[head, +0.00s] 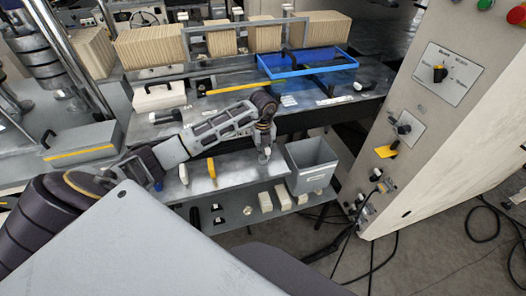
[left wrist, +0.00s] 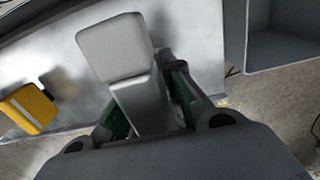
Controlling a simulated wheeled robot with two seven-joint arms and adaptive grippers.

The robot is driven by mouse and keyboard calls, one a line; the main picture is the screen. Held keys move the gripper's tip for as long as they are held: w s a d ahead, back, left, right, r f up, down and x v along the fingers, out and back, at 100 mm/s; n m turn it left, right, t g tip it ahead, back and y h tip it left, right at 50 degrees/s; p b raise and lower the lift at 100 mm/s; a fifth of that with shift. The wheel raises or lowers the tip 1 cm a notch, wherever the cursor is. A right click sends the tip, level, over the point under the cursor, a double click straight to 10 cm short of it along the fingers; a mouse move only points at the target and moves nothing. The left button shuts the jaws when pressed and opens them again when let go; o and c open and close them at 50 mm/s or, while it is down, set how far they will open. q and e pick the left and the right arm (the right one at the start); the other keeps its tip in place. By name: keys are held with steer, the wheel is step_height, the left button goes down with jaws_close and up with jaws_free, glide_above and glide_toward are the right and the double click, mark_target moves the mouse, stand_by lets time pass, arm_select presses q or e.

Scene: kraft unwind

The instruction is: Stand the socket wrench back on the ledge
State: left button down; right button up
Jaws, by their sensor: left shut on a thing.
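My left gripper (head: 264,152) is over the right part of the metal ledge (head: 236,170), just left of the grey bin. In the left wrist view its fingers (left wrist: 145,108) are shut on a pale grey piece with a blocky rounded head, which looks like the socket wrench (left wrist: 112,48). The wrench barely shows below the fingers in the head view (head: 264,158). Whether it touches the ledge I cannot tell. The ledge also shows behind it in the left wrist view (left wrist: 193,35). My right gripper is not in view.
The open grey bin (head: 312,180) stands right of the gripper. A yellow-handled item (head: 211,168) and a white item (head: 184,175) stand on the ledge to the left. A lower shelf (head: 232,217) holds several small pieces. A blue tray (head: 290,68) lies behind.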

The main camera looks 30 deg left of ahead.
arm_select(q)
steer(key=shift+f, duration=0.3)
steer(key=c, duration=1.5)
jaws_free()
steer(key=shift+r, duration=0.2)
step_height(320, 180, up, 10)
steer(key=shift+r+b, duration=0.1)
steer(key=shift+b, duration=0.9)
steer(key=shift+r, duration=0.85)
